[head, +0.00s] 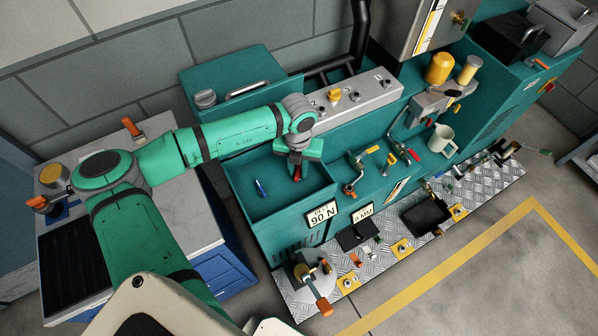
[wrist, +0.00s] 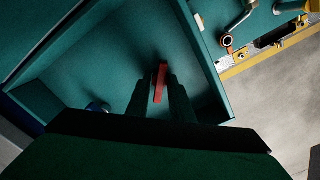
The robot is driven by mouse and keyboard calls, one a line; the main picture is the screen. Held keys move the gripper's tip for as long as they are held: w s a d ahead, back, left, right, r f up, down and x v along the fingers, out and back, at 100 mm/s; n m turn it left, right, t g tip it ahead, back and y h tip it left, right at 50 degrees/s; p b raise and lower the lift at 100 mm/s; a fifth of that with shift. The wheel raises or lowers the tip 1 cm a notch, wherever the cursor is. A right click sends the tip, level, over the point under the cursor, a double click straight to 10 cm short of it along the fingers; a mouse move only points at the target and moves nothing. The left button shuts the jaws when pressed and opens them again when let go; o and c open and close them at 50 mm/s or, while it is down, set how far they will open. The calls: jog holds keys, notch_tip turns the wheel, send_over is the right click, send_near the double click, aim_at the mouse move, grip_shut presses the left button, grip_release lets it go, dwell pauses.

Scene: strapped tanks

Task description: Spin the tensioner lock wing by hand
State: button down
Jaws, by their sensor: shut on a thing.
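My gripper (head: 297,165) is inside the open teal bin (head: 228,178) and shut on a small red piece (wrist: 160,82). In the wrist view the red piece stands between the two dark fingers. In the head view only a bit of red shows below the fingers, so its full shape is hidden. I cannot tell for certain which part is the tensioner lock wing. To the right of the bin are a metal fitting with a yellow-tipped lever (head: 372,150) and one with a red-tipped lever (head: 414,155). My gripper is apart from both.
A blue item (head: 261,188) lies in the bin left of my gripper. The bin walls stand close around it. A grey panel with knobs (head: 355,100) is behind.

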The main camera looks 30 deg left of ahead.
aim_at(298, 170)
dwell(0.6)
jog(key=m, duration=0.5)
jog(key=c, duration=1.7)
grip_release()
jog(key=shift+c, duration=0.2)
jog(key=shift+r, duration=0.1)
jog(key=shift+r, duration=3.9)
